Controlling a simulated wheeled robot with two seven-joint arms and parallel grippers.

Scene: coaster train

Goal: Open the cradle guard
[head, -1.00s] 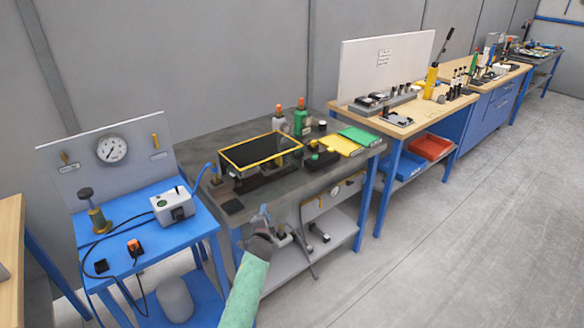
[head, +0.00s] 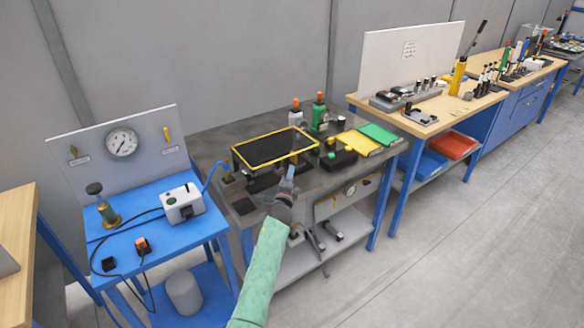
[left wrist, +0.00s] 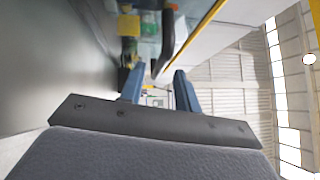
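The cradle guard is a dark panel with a yellow frame (head: 275,147). It lies closed, roughly flat, over the fixture on the grey bench. My left gripper (head: 289,172) is just in front of the guard's near edge, and I cannot tell whether it touches. In the left wrist view my left gripper (left wrist: 158,82) has its two blue fingers apart with nothing clearly between them. A dark curved bar (left wrist: 167,40), perhaps the guard's handle, and a yellow edge (left wrist: 207,18) lie just beyond the fingertips. My right gripper is not in view.
A green bottle (head: 319,112) and a white bottle stand behind the guard. Green (head: 378,134) and yellow (head: 361,145) trays lie to its right. A blue cart (head: 150,230) with a gauge panel stands left. A wooden bench (head: 430,122) stands right.

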